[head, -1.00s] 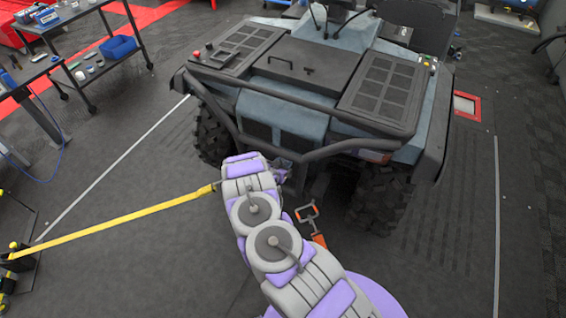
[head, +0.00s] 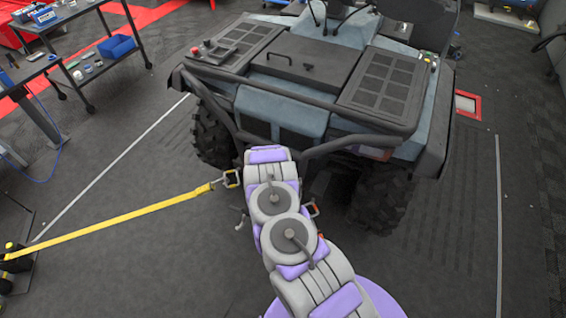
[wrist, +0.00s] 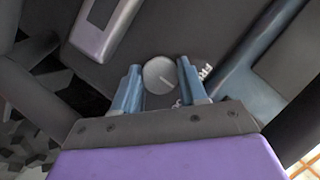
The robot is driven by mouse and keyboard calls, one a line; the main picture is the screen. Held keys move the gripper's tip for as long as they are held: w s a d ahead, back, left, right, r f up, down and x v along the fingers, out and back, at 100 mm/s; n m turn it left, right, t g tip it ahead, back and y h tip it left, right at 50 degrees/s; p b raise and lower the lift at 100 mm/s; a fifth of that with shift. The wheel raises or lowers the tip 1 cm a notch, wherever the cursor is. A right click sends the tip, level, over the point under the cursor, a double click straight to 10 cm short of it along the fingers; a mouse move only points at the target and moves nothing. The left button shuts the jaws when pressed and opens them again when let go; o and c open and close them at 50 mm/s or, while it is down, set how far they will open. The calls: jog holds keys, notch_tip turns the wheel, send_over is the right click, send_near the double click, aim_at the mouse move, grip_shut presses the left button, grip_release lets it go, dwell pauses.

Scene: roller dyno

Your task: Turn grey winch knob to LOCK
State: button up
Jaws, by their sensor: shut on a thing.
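The grey winch knob (wrist: 159,75) is a round disc with a thin light line on its face, seen in the wrist view on the dark panel. My gripper (wrist: 157,82) has its two blue fingers on either side of the knob and is shut on it. The line on the knob slants down to the right. Small white lettering (wrist: 205,71) sits right of the right finger, partly hidden and too small to read. In the head view my arm covers the knob and the gripper at the vehicle's front.
The vehicle (head: 306,72) has a black tube bumper (head: 345,143) close around my arm. A yellow strap (head: 120,218) with a metal hook (head: 231,179) runs to the left. A cart (head: 95,62) stands at the back left. Floor is clear on the right.

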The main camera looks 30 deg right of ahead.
jog(key=m+t, duration=0.1)
jog(key=m, duration=0.2)
jog(key=m+t, duration=0.2)
jog(key=m, duration=0.1)
jog(key=shift+m+t, duration=0.3)
jog(key=shift+m, duration=0.1)
jog(key=shift+w, duration=0.1)
dwell(0.4)
jog(key=o, duration=1.1)
jog(key=shift+c, duration=0.2)
jog(key=shift+f, duration=0.1)
jog(key=shift+h, duration=0.3)
